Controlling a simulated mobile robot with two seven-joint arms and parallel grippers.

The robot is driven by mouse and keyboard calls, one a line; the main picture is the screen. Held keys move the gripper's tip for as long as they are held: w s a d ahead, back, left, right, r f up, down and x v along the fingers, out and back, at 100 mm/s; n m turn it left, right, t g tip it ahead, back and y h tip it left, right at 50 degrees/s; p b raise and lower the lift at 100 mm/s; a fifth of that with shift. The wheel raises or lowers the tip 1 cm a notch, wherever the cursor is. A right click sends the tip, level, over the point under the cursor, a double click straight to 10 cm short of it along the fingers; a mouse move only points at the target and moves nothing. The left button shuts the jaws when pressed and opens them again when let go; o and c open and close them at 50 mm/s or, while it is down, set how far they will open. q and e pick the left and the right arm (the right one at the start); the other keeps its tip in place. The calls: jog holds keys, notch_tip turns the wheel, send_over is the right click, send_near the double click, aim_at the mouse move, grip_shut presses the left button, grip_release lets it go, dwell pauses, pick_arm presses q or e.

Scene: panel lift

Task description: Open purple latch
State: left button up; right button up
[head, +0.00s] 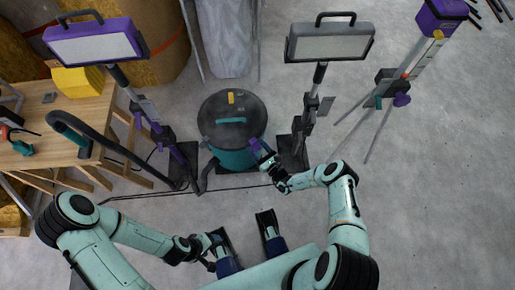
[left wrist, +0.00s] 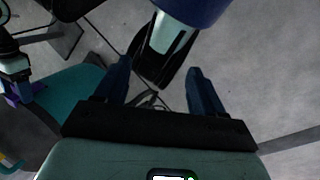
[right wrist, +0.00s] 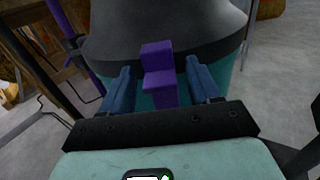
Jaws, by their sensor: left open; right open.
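The purple latch (head: 257,147) is on the right front side of the teal canister (head: 228,160) with a dark grey lid (head: 230,103). My right gripper (head: 267,160) is open at the latch. In the right wrist view the purple latch (right wrist: 158,80) stands upright between the two blue fingers, with a gap on each side. Its lower end is hidden by the gripper body. My left gripper (head: 211,249) is low and near my base, open and empty; its fingers also show in the left wrist view (left wrist: 162,85).
Lamp stands with a purple-framed lamp (head: 95,43) and a grey-framed lamp (head: 330,43) flank the canister. A wooden table (head: 75,155) is at left. A tripod (head: 412,65) stands at right. A hose (head: 105,150) runs left of the canister.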

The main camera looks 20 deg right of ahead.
grip_shut()
jog(key=s+f+t+b, duration=0.1)
jog(key=t+b, duration=0.1)
jog(key=b, duration=0.1)
jog(key=s+t+y+b, duration=0.1)
jog(key=b, duration=0.3)
jog(key=shift+s+d+f+t, duration=0.1)
jog(key=shift+d+f+t, duration=0.25)
jog(key=shift+t, duration=0.05)
jog(key=shift+r, duration=0.1)
pick_arm(q)
jog(key=w+a+f+t+y, duration=0.1)
jog(key=w+a+f+t, duration=0.1)
jog(key=w+a+f, duration=0.3)
jog(key=w+f, duration=0.3)
jog(key=f, duration=0.1)
jog(key=shift+w+a+n+t+y, duration=0.15)
jog(key=shift+w+n+t+y, duration=0.15)
jog(key=shift+n+y, duration=0.1)
pick_arm(e)
grip_release()
pick_arm(q)
jog(key=shift+w+r, duration=0.45)
pick_arm(e)
jog(key=v, duration=1.3)
jog(key=shift+s, duration=0.2)
